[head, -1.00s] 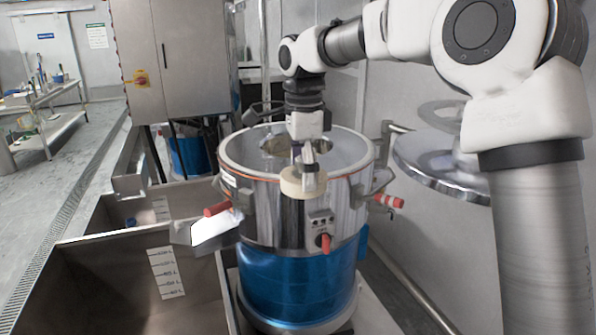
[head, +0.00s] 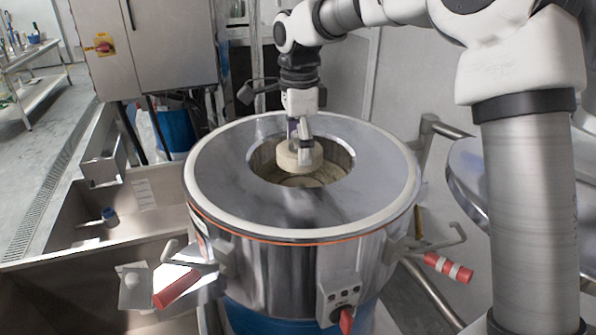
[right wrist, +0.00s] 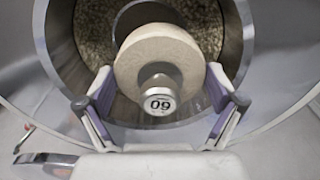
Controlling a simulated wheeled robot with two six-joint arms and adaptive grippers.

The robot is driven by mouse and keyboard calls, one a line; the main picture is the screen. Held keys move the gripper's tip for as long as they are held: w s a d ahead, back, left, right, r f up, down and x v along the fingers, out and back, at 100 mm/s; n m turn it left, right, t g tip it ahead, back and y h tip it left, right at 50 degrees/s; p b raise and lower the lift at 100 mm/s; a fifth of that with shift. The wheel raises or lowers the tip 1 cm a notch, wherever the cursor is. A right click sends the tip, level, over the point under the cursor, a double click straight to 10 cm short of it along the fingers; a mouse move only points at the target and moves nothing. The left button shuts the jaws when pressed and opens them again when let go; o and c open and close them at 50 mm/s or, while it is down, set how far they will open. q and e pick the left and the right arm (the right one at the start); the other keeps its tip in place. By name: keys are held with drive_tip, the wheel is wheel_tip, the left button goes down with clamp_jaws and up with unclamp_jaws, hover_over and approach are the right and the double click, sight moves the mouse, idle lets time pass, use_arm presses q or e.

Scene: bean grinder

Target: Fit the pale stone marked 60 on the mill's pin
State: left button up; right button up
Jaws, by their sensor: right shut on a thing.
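The pale stone (head: 288,160) is a thick round disc. In the right wrist view the pale stone (right wrist: 135,57) has a metal hub (right wrist: 160,97) whose number 60 reads upside down. My right gripper (head: 304,150) is shut on the stone, with a finger at either side of it. The stone is over the round central opening of the mill (head: 222,205), in the upper part of that opening. A pale round surface (head: 300,182) shows below it. The pin is not visible; the stone and gripper cover the middle. My left gripper is out of view.
The mill's wide metal top surrounds the opening. Red handles (head: 177,288) stick out at its sides, and a red knob (head: 346,320) is at the front. Steel sinks (head: 60,250) stand at left. A round metal lid (head: 468,180) is at right.

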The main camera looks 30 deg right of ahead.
sight(302, 183)
drive_tip(key=s, duration=0.1)
drive_tip(key=s+a+f, duration=0.1)
drive_tip(key=s, duration=0.1)
drive_tip(key=shift+f, duration=0.2)
drive_tip(key=f, duration=0.1)
drive_tip(key=w+f, duration=0.1)
drive_tip(key=f, duration=0.1)
drive_tip(key=f+p, duration=0.1)
drive_tip(key=shift+w+d+f, duration=0.4)
drive_tip(key=shift+c, duration=0.4)
drive_tip(key=shift+a, duration=0.1)
drive_tip(key=shift+s+a+r, duration=0.1)
drive_tip(key=shift+s+r, duration=0.05)
drive_tip(key=shift+s, duration=0.2)
drive_tip(key=o, duration=1.3)
drive_tip(key=shift+f, duration=0.2)
drive_tip(key=shift+o, duration=0.6)
drive_tip(key=shift+w, duration=0.2)
